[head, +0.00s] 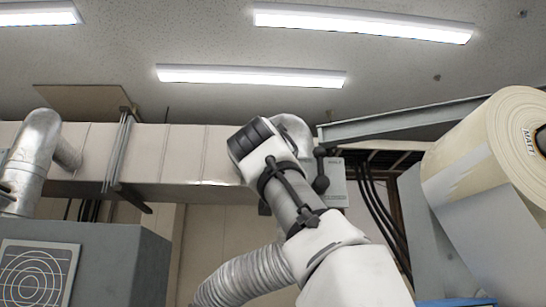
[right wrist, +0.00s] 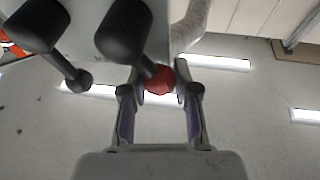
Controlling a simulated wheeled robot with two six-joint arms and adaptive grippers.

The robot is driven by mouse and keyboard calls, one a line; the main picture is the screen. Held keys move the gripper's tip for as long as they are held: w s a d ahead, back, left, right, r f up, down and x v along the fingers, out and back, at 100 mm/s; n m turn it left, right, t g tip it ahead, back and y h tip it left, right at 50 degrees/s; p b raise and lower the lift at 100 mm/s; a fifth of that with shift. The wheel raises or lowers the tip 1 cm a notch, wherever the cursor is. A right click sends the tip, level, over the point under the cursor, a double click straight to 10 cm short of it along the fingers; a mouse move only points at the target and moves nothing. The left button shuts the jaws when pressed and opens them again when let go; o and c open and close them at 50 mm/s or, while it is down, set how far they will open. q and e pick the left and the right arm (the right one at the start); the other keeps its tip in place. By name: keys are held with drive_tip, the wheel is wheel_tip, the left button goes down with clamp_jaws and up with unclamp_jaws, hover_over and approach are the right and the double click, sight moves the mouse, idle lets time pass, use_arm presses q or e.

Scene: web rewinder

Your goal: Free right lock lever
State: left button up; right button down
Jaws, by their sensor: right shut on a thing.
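The lock lever with a red ball knob (right wrist: 160,80) hangs from a thick black hub (right wrist: 123,30) in the right wrist view. My right gripper (right wrist: 159,76) has its two fingers on either side of the red knob and is shut on it. A second lever with a black ball knob (right wrist: 80,81) stands to the left, apart from the fingers. In the head view a black lever (head: 320,170) shows beside my raised right arm. My arm hides the right gripper and the red knob there. My left gripper is in neither view.
A grey beam (head: 400,124) runs from the levers' area to the right. A large cream roll (head: 480,150) stands at the right. A grey cabinet (head: 110,265) and metal duct (head: 35,155) are at the left. Dark cables hang behind my arm.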

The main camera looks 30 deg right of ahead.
idle(0.3)
drive_tip(key=c, duration=1.2)
unclamp_jaws()
drive_tip(key=o, duration=0.4)
drive_tip(key=shift+w+d, duration=0.1)
drive_tip(key=shift+c, duration=0.2)
drive_tip(key=shift+w+d+f, duration=0.1)
drive_tip(key=shift+w, duration=0.05)
